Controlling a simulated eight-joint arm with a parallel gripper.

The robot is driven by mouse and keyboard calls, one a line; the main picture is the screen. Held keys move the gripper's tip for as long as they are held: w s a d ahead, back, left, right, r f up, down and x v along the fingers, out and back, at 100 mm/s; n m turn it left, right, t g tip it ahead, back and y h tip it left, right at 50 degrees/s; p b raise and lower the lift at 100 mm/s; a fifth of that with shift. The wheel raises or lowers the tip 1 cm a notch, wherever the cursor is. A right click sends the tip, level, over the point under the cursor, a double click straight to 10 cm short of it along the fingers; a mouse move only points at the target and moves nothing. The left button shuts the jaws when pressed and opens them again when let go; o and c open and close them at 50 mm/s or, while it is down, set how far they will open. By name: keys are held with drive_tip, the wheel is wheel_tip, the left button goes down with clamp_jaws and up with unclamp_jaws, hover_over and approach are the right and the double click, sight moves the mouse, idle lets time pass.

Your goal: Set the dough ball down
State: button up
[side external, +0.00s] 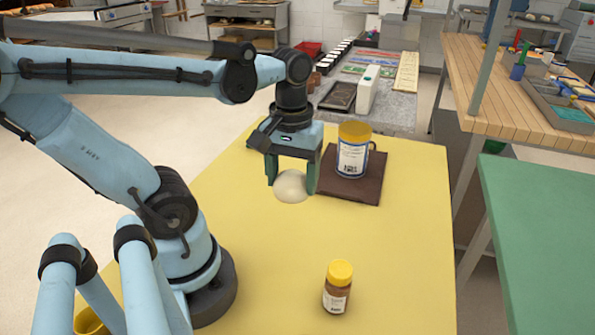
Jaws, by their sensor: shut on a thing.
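The dough ball (291,187) is a pale, rounded lump over the yellow table. My gripper (292,182) points down and is shut on the dough ball, with a green finger on each side of it. The ball's underside is close to the table top, but I cannot tell whether it touches. It is just left of a dark brown square board (350,190).
A large jar with a yellow lid (353,150) stands on the board. A small jar with a yellow lid (337,287) stands near the front of the yellow table (410,235). The table's right side is clear. A green table (540,225) stands at the right.

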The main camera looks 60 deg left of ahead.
drive_tip(key=s+a+f, duration=0.1)
drive_tip(key=a+f, duration=0.4)
drive_tip(key=s+a+f, duration=0.1)
drive_tip(key=a+f, duration=0.1)
drive_tip(key=a, duration=0.1)
drive_tip(key=shift+s+a+f, duration=0.2)
drive_tip(key=shift+s+f, duration=0.1)
drive_tip(key=shift+f, duration=1.95)
drive_tip(key=shift+f, duration=0.15)
drive_tip(key=o, duration=1)
